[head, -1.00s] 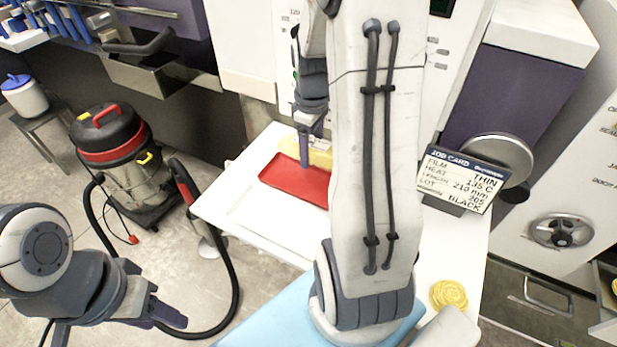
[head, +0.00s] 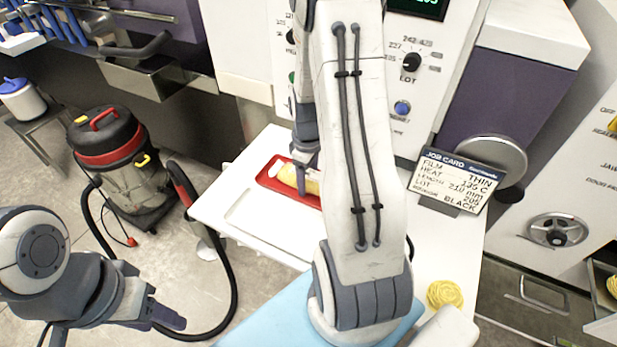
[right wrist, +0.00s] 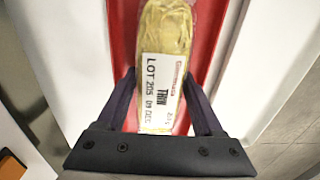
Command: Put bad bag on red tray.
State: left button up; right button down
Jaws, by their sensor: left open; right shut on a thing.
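The red tray also shows beneath the bag in the right wrist view (right wrist: 205,40). I cannot tell whether the bag touches it. My right arm hides part of the tray and bag. My left gripper (head: 178,322) is open and empty, away from the table.
A job card (head: 455,182) stands at the table's right. A yellow coil-like item (head: 445,293) lies near the front right. An empty white recessed area (head: 265,225) is in front of the red tray. A vacuum cleaner (head: 120,165) stands on the floor at left.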

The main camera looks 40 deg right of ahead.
aim_at(308, 173)
grip_release()
jog(key=shift+f, duration=0.1)
notch_tip(308, 173, up, 12)
jog(key=shift+r, duration=0.2)
jog(key=s+a+r+n, duration=0.1)
jog(key=s+a+r, duration=0.1)
jog(key=a, duration=1.7)
jog(key=shift+n+y, duration=0.5)
jog(key=shift+n, duration=0.3)
jog(key=s+a, duration=0.7)
jog(key=s, duration=0.2)
jog(key=s+a, duration=0.4)
jog(key=s, duration=0.1)
jog(key=shift+s+a+r, duration=0.1)
jog(key=shift+a+r, duration=0.25)
